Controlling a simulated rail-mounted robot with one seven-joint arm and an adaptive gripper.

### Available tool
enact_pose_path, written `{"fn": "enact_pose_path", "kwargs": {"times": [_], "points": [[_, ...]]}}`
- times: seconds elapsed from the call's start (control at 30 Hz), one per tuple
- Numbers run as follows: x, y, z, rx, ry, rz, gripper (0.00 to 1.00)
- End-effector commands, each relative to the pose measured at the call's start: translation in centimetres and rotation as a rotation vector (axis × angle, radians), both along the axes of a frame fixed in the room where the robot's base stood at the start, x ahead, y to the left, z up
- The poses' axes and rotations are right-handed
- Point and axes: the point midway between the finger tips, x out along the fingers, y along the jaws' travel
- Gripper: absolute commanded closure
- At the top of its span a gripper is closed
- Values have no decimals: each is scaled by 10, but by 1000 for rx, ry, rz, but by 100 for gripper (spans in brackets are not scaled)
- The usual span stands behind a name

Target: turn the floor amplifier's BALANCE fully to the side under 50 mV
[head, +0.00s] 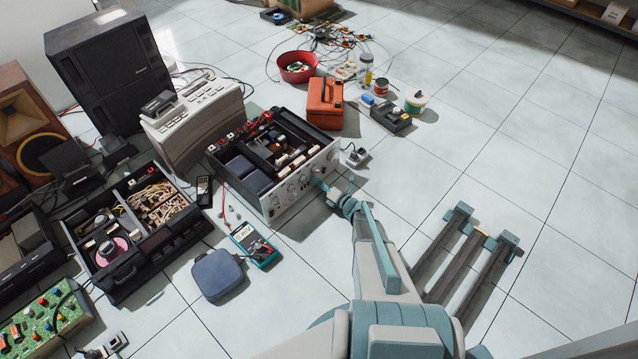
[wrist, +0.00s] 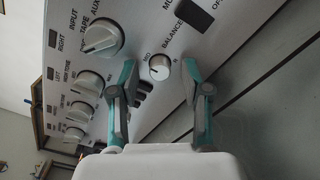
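The open-topped amplifier (head: 325,165) sits on the floor, its silver front panel facing my gripper (head: 328,189). In the wrist view, the small pale BALANCE knob (wrist: 159,68) lies between the two teal and grey fingers of my gripper (wrist: 160,77). The fingers are apart, with a visible gap on each side of the knob. A short dark mark shows on the knob's lower-left face. The panel lettering beside it reads BALANCE.
Larger knobs (wrist: 101,37) run along the panel to the left, and a black switch (wrist: 194,14) sits above right. A blue pouch (head: 217,276) lies near the meter. An orange case (head: 324,103) stands behind the amplifier. Floor to the right is mostly clear.

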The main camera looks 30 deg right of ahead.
Motion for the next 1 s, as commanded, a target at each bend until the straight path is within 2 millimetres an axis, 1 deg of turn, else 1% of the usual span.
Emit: {"fn": "enact_pose_path", "kwargs": {"times": [0.03,0.27,0.67,0.87,1.0], "points": [[0,0,0,0,0,0,61],[0,0,0,0,0,0,99],[0,0,0,-34,-13,0,100],[0,0,0,-126,-47,0,100],[0,0,0,-227,-84,0,100]]}}
